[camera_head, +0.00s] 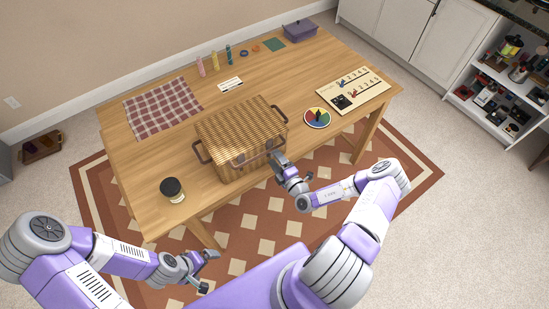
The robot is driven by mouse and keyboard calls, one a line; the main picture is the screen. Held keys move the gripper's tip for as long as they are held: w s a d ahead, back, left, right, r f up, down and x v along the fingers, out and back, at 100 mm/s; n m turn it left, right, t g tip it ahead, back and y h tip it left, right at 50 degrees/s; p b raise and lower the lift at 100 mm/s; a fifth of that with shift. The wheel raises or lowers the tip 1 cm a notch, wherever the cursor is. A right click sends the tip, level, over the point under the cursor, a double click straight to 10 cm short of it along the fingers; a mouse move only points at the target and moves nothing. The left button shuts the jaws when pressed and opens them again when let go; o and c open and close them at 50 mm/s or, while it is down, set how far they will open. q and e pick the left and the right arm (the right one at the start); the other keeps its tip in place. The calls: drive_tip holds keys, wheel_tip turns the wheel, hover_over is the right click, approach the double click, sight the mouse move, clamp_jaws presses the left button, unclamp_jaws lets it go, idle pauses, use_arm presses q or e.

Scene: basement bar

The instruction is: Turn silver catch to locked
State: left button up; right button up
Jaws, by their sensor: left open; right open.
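A striped wooden box (236,118) with a dark handle on each side stands near the front edge of the table. Small silvery fittings (240,160) show on its front face. They are too small for me to tell which is the silver catch or how it is set. My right gripper (277,160) is open, close to the front right of the box, and hides part of that face. I cannot tell whether it touches. My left gripper (209,272) is open and empty, low in front of the table, well away from the box.
The wooden table (300,75) also holds a dark-lidded jar (172,190), a checked cloth (162,108), a coloured disc (317,117), a pale board (354,91), and a purple container (299,31). Bare table lies between the jar and the box.

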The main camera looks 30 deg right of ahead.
drive_tip(key=s, duration=0.6)
drive_tip(key=shift+s+d, duration=0.15)
drive_tip(key=shift+s, duration=0.2)
